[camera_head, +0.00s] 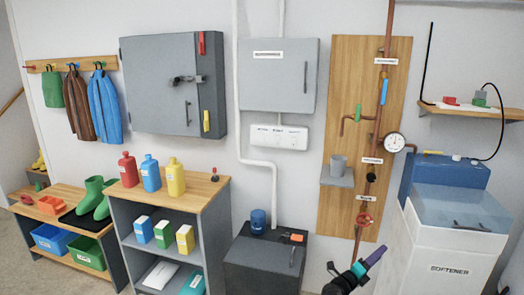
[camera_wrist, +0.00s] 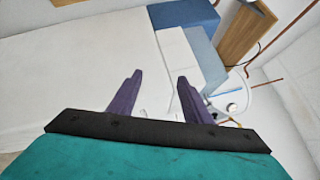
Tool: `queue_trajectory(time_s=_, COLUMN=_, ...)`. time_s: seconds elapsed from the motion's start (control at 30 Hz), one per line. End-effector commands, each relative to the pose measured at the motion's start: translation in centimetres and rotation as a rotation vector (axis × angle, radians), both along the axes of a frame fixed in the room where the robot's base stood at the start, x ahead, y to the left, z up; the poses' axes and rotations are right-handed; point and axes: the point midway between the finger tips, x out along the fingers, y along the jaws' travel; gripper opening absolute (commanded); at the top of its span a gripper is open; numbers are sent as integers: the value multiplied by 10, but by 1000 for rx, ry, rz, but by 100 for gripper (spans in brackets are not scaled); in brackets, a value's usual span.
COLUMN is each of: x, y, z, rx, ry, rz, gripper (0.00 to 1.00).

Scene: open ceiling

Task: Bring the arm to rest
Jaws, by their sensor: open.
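My gripper (camera_wrist: 160,77) shows in the wrist view with two purple fingers spread apart and nothing between them. Behind the fingers are a black bar and a teal body. Most of my arm is out of view.
A wooden pipe board (camera_head: 345,110) with a gauge (camera_head: 395,142) and red valve (camera_head: 364,220) stands behind. A dark grey cabinet (camera_head: 262,270) is left of my gripper. Shelves with bottles (camera_head: 175,177) and boots (camera_head: 95,195) are farther left.

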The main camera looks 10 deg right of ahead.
Motion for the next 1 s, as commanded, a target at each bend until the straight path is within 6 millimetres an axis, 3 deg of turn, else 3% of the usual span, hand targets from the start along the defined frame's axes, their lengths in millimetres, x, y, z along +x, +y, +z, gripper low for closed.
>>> queue_trajectory(time_s=0.03, x=11, y=21, z=-13, rx=3, ry=51, rz=60, gripper=45)
queue_trajectory(time_s=0.2, x=43, y=86, z=-57, rx=1, ry=224, rz=255, gripper=45)
queue_trajectory(time_s=0.5, x=68, y=206, z=-141, rx=-24, ry=545, rz=591, gripper=45)
queue_trajectory(time_s=0.77, x=50, y=308, z=-219, rx=-71, ry=845, rz=880, gripper=45)
queue_trajectory(time_s=1.0, x=0, y=389, z=-289, rx=-135, ry=1146, rz=1147, gripper=45)
